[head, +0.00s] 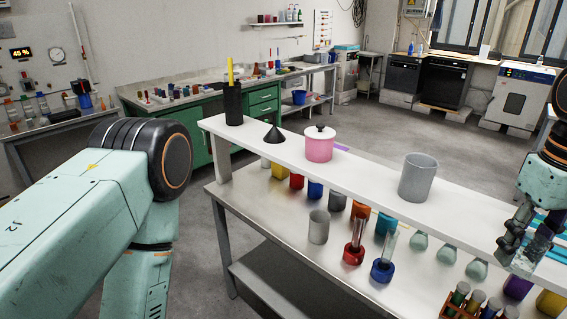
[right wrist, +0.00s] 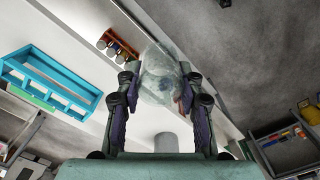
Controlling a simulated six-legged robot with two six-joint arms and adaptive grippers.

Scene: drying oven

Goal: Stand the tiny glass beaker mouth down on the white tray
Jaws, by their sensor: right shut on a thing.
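My right gripper (head: 512,252) is at the right edge of the head view, over the right part of the white shelf. It is shut on a small clear glass beaker (head: 526,262). In the right wrist view the beaker (right wrist: 160,80) sits between the two fingers of the gripper (right wrist: 158,88). Its glass is see-through, and I cannot tell which way its mouth faces. I cannot make out a separate white tray in either view. My left arm shows at the left, but its gripper is out of view.
A grey cup (head: 417,178), a pink lidded pot (head: 319,144), a black cone (head: 274,135) and a black pen holder (head: 232,104) stand on the shelf (head: 372,172). Coloured bottles and flasks crowd the bench below. A blue rack (right wrist: 50,75) lies left of the gripper.

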